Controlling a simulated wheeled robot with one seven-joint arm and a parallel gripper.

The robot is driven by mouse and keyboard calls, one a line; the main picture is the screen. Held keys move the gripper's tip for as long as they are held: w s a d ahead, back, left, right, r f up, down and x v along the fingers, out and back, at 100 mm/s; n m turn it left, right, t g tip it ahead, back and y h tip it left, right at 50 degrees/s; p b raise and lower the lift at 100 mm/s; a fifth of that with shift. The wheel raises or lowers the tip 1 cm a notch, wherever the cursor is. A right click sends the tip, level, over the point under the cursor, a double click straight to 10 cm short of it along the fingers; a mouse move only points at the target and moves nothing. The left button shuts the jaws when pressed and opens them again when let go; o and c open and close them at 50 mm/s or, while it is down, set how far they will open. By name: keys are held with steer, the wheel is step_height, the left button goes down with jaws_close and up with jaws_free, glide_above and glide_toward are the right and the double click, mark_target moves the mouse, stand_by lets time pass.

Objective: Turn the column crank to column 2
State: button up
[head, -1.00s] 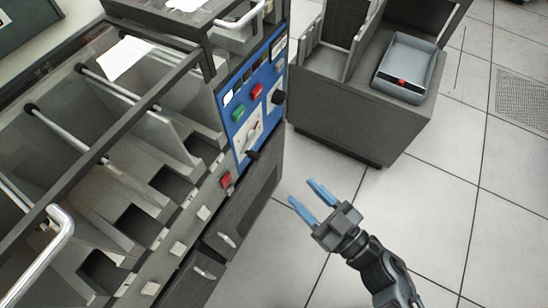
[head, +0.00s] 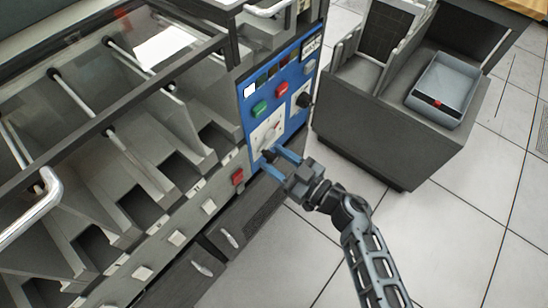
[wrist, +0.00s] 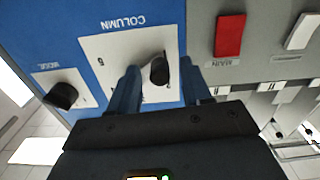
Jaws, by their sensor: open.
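The column crank is a black knob (wrist: 159,70) on a white plate (wrist: 105,55) marked COLUMN, which appears upside down in the wrist view. In the head view the white plate (head: 268,132) is on the blue control panel, with my gripper (head: 272,158) at its lower end. The gripper's blue fingers are open, one on each side of the knob in the wrist view (wrist: 160,78). I cannot tell whether they touch it. The fingers and gripper body hide much of the dial's numbers, so the column it points to cannot be read.
A black mode knob (wrist: 62,95) is beside the plate. Green (head: 260,108) and red (head: 282,89) buttons are above. A cabinet with a grey tray (head: 443,92) stands to the right.

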steer(key=shift+w+a, duration=0.35)
steer(key=shift+a, duration=0.1)
jaws_close()
